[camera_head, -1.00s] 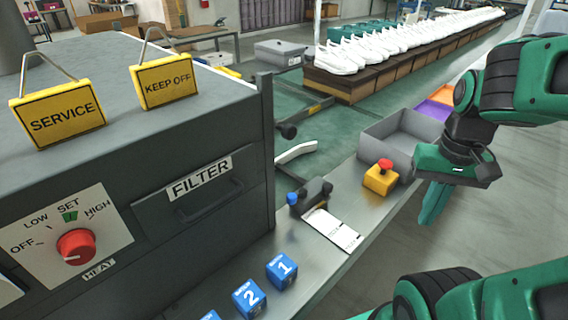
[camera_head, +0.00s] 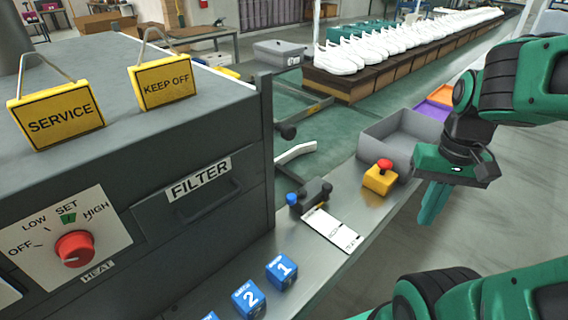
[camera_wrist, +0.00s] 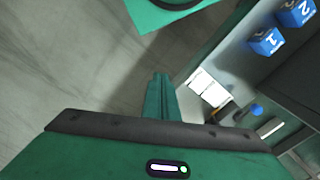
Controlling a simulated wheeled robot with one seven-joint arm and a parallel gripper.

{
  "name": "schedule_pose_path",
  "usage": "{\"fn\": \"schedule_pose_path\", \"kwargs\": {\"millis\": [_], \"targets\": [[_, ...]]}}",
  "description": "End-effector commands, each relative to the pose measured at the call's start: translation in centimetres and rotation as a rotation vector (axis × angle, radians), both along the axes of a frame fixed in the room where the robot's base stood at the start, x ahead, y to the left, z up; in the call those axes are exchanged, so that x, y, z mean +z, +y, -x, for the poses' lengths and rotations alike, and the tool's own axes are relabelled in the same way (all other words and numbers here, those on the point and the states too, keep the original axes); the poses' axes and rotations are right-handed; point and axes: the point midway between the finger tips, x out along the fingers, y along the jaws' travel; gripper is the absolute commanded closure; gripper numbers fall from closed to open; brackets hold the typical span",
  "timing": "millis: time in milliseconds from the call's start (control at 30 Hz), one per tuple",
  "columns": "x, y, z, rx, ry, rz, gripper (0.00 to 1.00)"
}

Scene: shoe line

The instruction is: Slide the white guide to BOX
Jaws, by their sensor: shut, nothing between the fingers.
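A white curved strip (camera_head: 295,152), which looks like the guide, lies at the near end of the green belt, just right of the grey cabinet. A dark block with a blue knob (camera_head: 292,198) sits on the metal ledge in front of it. A white plate (camera_head: 331,230) with small print lies beside that block; the print is too small to read, so I cannot tell where BOX is marked. The plate also shows in the wrist view (camera_wrist: 207,92). My gripper (camera_head: 428,217) is shut and empty, pointing down past the ledge's right side, apart from all these things.
A red button on a yellow base (camera_head: 380,178) and a grey bin (camera_head: 400,140) stand right of the plate. Blue numbered cubes (camera_head: 281,271) sit at the ledge's front. The grey cabinet (camera_head: 130,190) blocks the left. Open floor lies right of the ledge.

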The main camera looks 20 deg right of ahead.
Motion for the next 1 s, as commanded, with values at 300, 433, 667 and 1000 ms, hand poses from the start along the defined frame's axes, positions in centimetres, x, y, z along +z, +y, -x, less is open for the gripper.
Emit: {"fn": "schedule_pose_path", "kwargs": {"millis": [300, 433, 667, 1000], "targets": [[1.2, -0.1, -2.1, 0.027, -0.009, 0.014, 0.55], [1.6, 0.2, -6.3, 0.064, -0.007, 0.026, 0.55], [1.4, 2.0, -14.0, 0.133, -0.007, 0.035, 0.55], [-0.9, 6.8, -24.2, 0.227, -0.014, 0.020, 0.55]]}}
